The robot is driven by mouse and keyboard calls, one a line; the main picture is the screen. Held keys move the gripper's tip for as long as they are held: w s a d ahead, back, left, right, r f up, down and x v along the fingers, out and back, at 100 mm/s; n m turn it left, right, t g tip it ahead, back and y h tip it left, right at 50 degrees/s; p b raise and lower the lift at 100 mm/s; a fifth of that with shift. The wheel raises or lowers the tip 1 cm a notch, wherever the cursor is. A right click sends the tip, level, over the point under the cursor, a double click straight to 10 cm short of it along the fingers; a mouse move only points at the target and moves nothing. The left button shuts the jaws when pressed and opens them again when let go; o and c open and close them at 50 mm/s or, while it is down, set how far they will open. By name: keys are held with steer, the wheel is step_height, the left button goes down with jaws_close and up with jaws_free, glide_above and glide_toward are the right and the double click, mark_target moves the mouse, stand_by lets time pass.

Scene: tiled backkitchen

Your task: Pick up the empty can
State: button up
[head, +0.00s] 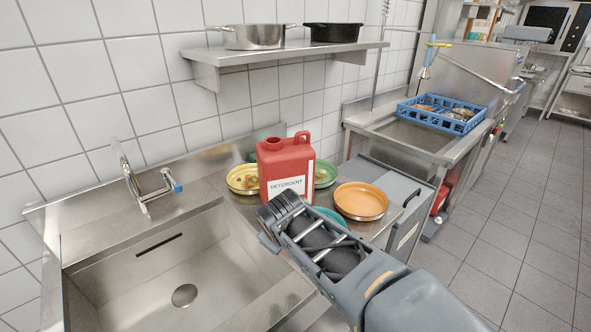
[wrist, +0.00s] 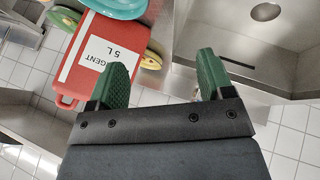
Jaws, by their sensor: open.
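A red can (head: 286,165) with a handle and a white DETERGENT label stands upright on the steel counter right of the sink. The left finger overlaps the can's edge in the picture; contact cannot be told. In the head view my arm hides the fingers and covers the can's lower front.
Around the can are a yellow plate (head: 243,179) with scraps, a green plate (head: 326,172), an orange plate (head: 361,200) and a partly hidden teal plate (head: 331,216). The sink (head: 183,262) with its tap (head: 150,190) is left. A shelf (head: 285,55) with pots hangs above.

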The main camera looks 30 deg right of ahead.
steer(key=shift+o, duration=0.8)
steer(key=w+d+r+n+t+h, duration=0.1)
steer(key=w+d+r+n+h, duration=0.1)
steer(key=w+d+r+n, duration=0.1)
steer(key=shift+w+d+r+t+p, duration=0.3)
steer(key=shift+w+d+r+t, duration=0.15)
steer(key=shift+d+r, duration=0.45)
steer(key=shift+o, duration=0.6)
steer(key=w+d+r+n+t+h+p, duration=0.1)
steer(key=w+d+r+n+t, duration=0.2)
steer(key=d+r+n, duration=0.3)
steer(key=shift+w+d+r+n+h, duration=0.15)
steer(key=shift+w+r+n+h, duration=0.15)
steer(key=shift+w+r+n, duration=0.55)
steer(key=n+t+y+p, duration=0.2)
steer(key=n+y, duration=0.1)
steer(key=n, duration=1.5)
glide_toward(303, 134)
steer(key=shift+n, duration=0.25)
steer(key=shift+f+b+x, duration=0.15)
steer(key=shift+b+x, duration=0.2)
steer(key=shift+x, duration=2.2)
steer(key=shift+f+b+x, duration=0.15)
steer(key=shift+b+x, duration=0.15)
steer(key=shift+x, duration=2.3)
steer(key=shift+s, duration=0.2)
steer(key=shift+c, duration=0.4)
steer(key=shift+r, duration=0.1)
steer(key=c, duration=1.5)
